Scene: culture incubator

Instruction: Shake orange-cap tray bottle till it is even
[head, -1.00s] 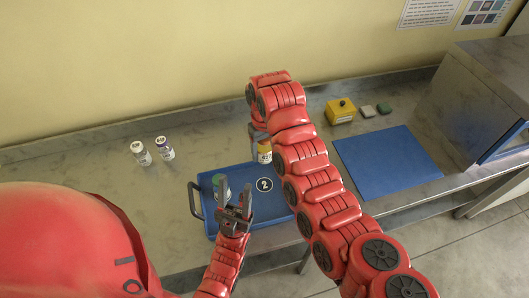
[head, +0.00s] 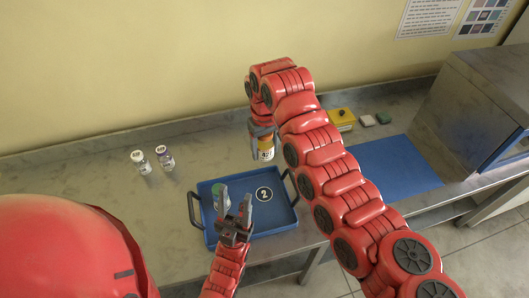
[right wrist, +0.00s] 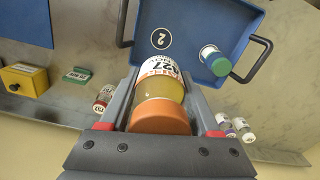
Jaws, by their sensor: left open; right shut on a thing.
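The orange-cap bottle (right wrist: 160,95) is between the fingers of my right gripper (right wrist: 165,105) in the right wrist view, its orange cap toward the camera and yellowish contents under a white label. In the head view the bottle (head: 265,148) hangs below my right gripper (head: 263,130), above the back of the blue tray (head: 285,212). My right gripper is shut on it. My left gripper (head: 236,212) is open and empty over the tray's front part. A green-cap bottle (head: 221,200) stands in the tray, partly hidden by the left gripper; it also shows in the right wrist view (right wrist: 214,60).
Two small vials, one white-capped (head: 140,161) and one purple-capped (head: 164,157), stand left on the bench. A yellow box (head: 341,118), two small blocks and a blue mat (head: 395,170) lie right, near a grey cabinet (head: 475,100).

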